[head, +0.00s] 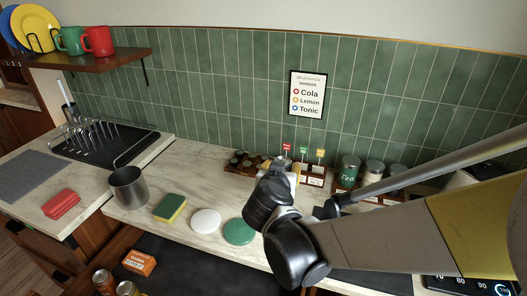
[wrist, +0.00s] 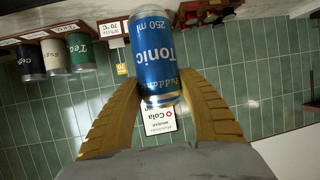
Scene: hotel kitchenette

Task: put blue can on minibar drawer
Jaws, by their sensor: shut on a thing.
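The blue can (wrist: 155,62), labelled Tonic 250 ml, is between the two tan fingers of my gripper (wrist: 160,100) in the wrist view. My gripper is shut on it, with the fingers at its sides. The wrist picture is upside down. In the head view my wrist hides most of the gripper and the can, in front of the tiled wall at the back of the counter. A dark surface below the counter front, apparently the pulled-out minibar drawer (head: 190,268), holds an orange box (head: 139,262) and cans (head: 104,281) at its left.
The counter (head: 170,188) bears a metal pot (head: 128,187), a sponge (head: 170,208), a white disc (head: 206,221) and a green disc (head: 239,231). Canisters (head: 349,172) stand at the back right. The middle of the dark surface looks clear; my arm hides part of its right.

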